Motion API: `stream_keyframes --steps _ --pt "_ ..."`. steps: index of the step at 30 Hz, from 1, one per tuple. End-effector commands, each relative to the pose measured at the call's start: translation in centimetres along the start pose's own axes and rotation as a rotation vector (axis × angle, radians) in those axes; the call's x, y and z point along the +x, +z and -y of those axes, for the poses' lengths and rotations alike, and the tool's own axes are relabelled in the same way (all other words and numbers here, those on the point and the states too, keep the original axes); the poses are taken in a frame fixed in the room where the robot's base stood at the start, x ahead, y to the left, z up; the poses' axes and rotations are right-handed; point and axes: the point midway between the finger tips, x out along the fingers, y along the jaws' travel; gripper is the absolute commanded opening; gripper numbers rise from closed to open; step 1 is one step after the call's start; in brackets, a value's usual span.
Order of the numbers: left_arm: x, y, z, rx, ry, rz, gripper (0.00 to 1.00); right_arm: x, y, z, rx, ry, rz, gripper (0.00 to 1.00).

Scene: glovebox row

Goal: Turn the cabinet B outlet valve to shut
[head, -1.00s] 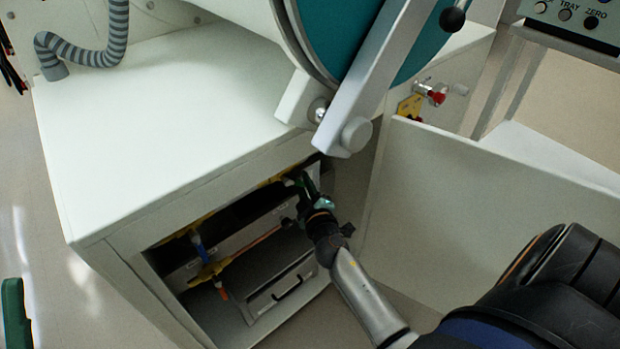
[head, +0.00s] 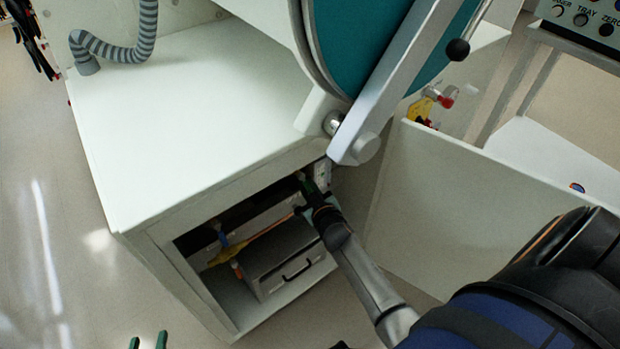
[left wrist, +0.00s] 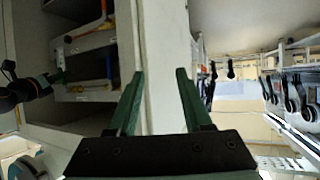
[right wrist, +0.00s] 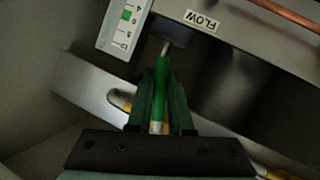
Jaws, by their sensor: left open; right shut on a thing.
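My right gripper (head: 310,187) reaches into the upper right of the open cabinet bay under the white bench. In the right wrist view its jaws (right wrist: 161,85) are shut on a slim green handle (right wrist: 161,66), which points away from my palm. A yellow and white part shows between the fingers, below the green. I cannot read a cabinet letter or tell the valve's exact angle. My left gripper (head: 148,342) is open and empty at the lower edge of the head view, outside the cabinet. Its spread fingers also show in the left wrist view (left wrist: 158,90).
A gauge (right wrist: 125,22) with a green mark and a FLOW label (right wrist: 201,20) sit close to my right fingers. Blue (head: 222,238) and orange (head: 237,269) handles and a drawer box (head: 285,262) are in the bay. A white panel (head: 440,200) stands right of my right arm.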

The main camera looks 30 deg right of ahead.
Motion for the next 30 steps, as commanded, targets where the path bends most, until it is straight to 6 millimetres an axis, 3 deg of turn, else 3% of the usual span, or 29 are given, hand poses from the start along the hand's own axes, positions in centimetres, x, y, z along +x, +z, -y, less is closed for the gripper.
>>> stream_keyframes --steps 3,5,18,30 --pt "-0.9 4.9 -1.1 -0.056 0.022 0.200 0.50 -0.2 -0.2 0.2 0.051 -0.022 0.015 0.00" --pt "-1.4 6.4 -1.6 -0.074 0.031 0.262 0.50 -0.2 -0.2 0.4 0.075 -0.032 0.020 0.00" --pt "-2.0 3.9 -1.9 -0.072 0.036 0.249 0.50 -0.5 -0.3 1.4 0.245 -0.102 0.056 0.00" --pt "-2.2 3.3 -2.0 -0.074 0.038 0.248 0.50 -0.5 -0.1 2.0 0.316 -0.130 0.071 0.00"
